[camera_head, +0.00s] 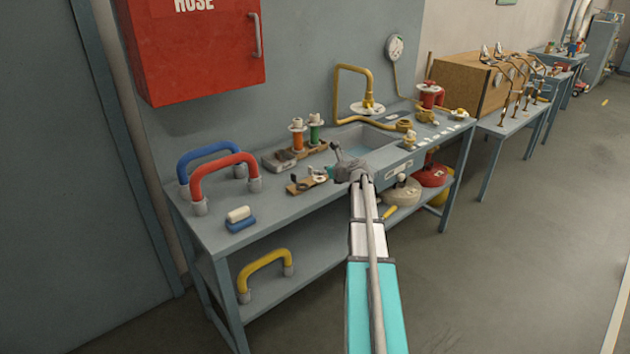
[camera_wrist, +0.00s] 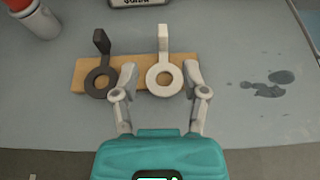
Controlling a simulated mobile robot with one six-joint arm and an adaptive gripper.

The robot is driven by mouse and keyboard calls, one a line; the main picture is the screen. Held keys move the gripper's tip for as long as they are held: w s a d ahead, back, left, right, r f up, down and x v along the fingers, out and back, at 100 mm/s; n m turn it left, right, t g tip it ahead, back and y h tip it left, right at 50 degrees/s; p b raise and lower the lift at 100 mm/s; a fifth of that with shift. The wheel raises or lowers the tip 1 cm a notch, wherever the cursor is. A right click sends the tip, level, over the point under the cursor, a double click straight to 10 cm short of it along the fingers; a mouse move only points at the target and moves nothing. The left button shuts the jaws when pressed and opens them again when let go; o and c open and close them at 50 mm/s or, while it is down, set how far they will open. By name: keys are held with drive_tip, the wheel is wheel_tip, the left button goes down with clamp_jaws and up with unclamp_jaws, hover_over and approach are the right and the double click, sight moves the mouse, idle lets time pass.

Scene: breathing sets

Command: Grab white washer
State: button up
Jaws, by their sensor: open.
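The white washer (camera_wrist: 164,76) is a flat ring with an upright tab, on a wooden block (camera_wrist: 135,57) in the wrist view. A black washer (camera_wrist: 101,78) of the same shape is on the block to its left. My gripper (camera_wrist: 161,78) is open and empty, with one finger on each side of the white ring in the picture. The left finger shows between the two rings. I cannot tell how high the fingers are above the block. In the head view my gripper (camera_head: 349,164) is over the bench beside the block and hides part of that area.
The bench (camera_head: 310,208) has a sink (camera_head: 362,138) behind my gripper. Red (camera_head: 222,168) and blue (camera_head: 207,154) handles stand at its left end. Orange (camera_head: 297,137) and green (camera_head: 315,130) valve pieces stand behind the block.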

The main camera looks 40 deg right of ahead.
sight(312, 171)
drive_tip(key=shift+x, duration=1.2)
drive_tip(key=shift+b, duration=0.3)
drive_tip(key=x, duration=0.1)
drive_tip(key=b+x, duration=0.2)
drive_tip(key=x, duration=0.1)
drive_tip(key=shift+d+f, duration=0.25)
drive_tip(key=shift+w+a+f, duration=0.1)
drive_tip(key=shift+w+f, duration=0.05)
drive_tip(key=shift+w, duration=0.3)
clamp_jaws()
